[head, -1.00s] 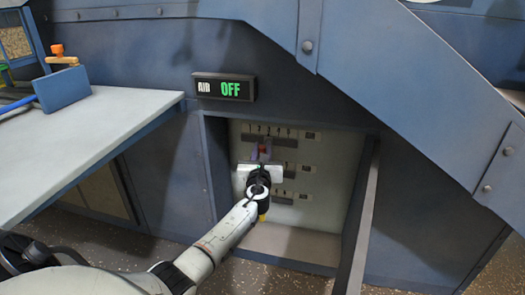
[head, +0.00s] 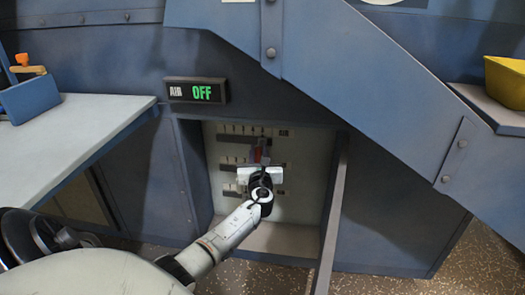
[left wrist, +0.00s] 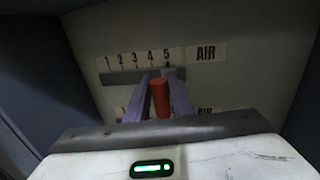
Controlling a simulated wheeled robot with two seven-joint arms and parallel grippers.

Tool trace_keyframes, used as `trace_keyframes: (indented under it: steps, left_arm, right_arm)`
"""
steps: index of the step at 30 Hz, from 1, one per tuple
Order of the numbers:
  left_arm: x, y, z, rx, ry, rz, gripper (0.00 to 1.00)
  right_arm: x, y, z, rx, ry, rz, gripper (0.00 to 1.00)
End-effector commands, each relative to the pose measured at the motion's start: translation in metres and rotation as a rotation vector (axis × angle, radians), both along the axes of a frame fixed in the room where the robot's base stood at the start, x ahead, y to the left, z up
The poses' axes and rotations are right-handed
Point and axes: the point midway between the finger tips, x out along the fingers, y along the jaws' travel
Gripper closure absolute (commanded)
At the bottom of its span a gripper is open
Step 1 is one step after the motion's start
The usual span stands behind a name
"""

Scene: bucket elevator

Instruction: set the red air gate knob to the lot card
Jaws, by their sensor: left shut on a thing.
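The red air gate knob (left wrist: 160,98) stands in the top slot of the panel, between the two purple fingers of my left gripper (left wrist: 162,95), which is shut on it. In the left wrist view the knob appears below the 4 and 5 of the scale (left wrist: 137,60); the exact mark is hard to tell at this angle. The label beside this row reads AIR. In the head view my left gripper (head: 258,153) reaches into the recess from below. I cannot make out a lot card. My right gripper is not in view.
The recessed panel (head: 300,195) has more slot rows below the top one. An open door edge (head: 331,215) stands at its right. A grey table (head: 75,135) is at the left, and a yellow bin (head: 505,82) at the far right.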

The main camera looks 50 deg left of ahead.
Motion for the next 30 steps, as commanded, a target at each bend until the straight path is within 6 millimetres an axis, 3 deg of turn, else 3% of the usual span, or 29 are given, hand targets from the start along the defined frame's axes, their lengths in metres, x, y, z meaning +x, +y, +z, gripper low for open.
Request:
trace_keyframes:
  steps: [1,2,5,16,20,26,30]
  left_arm:
    - [0.001,-0.003,-0.002,0.002,0.005,-0.004,1.0]
    - [0.001,-0.003,-0.002,0.001,0.006,-0.004,0.75]
    - [0.002,-0.004,-0.002,0.0,0.004,-0.006,0.61]
    - [-0.002,-0.008,0.0,-0.001,0.003,-0.006,0.61]
    - [-0.015,-0.023,0.001,-0.002,0.004,-0.007,0.61]
    - [-0.041,-0.054,0.001,0.0,0.006,-0.007,0.61]
    - [-0.056,-0.071,0.0,-0.001,0.005,-0.007,0.61]
  right_arm:
    - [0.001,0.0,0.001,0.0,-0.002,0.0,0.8]
    - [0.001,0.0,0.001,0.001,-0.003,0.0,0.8]
    - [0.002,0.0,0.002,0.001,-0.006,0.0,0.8]
    - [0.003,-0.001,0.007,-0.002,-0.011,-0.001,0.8]
    - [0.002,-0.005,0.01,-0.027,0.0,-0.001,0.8]
    - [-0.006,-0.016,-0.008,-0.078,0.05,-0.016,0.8]
    - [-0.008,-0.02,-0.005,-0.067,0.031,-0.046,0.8]
